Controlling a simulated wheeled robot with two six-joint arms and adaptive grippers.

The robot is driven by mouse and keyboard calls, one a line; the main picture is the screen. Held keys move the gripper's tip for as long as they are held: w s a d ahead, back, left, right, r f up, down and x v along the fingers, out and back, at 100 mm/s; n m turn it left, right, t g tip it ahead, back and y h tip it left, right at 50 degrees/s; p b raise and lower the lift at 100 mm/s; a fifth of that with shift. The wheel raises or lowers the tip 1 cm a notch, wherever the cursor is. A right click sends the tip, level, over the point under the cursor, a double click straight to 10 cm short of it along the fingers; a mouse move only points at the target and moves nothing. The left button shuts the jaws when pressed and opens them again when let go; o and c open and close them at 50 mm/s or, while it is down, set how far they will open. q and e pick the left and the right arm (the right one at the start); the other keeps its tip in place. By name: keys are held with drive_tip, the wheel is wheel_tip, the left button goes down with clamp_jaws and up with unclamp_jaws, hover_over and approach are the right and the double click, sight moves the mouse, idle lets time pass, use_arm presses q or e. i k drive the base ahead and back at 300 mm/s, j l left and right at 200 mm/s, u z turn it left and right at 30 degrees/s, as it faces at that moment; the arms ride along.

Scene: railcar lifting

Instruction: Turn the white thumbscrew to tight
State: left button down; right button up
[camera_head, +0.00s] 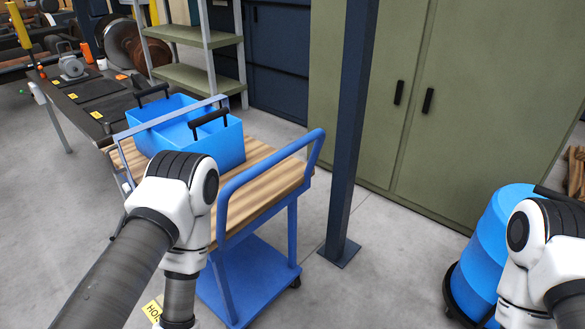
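No white thumbscrew can be made out in this view. My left arm comes in from the left and bends downward in front of the blue cart; its gripper is below the bottom edge and out of view. My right arm shows only in the lower right corner, in front of the blue barrel; its gripper is out of view too.
A blue cart (262,260) with a wooden top carries a blue crate (222,145). A dark post (349,130) stands right of it, before a green cabinet (450,110). A blue barrel (485,245) stands at right. A bench (85,98) is at left. Floor between post and barrel is clear.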

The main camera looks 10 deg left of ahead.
sight(127, 188)
drive_tip(key=u, duration=1.55)
drive_tip(key=i+j+z, duration=0.15)
drive_tip(key=z, duration=0.25)
drive_tip(key=i+j+z, duration=0.1)
drive_tip(key=j+z, duration=0.15)
drive_tip(key=z, duration=0.15)
drive_tip(key=j+z, duration=0.2)
drive_tip(key=z, duration=0.2)
drive_tip(key=i+j+z, duration=0.1)
drive_tip(key=j+z, duration=0.45)
drive_tip(key=j, duration=0.95)
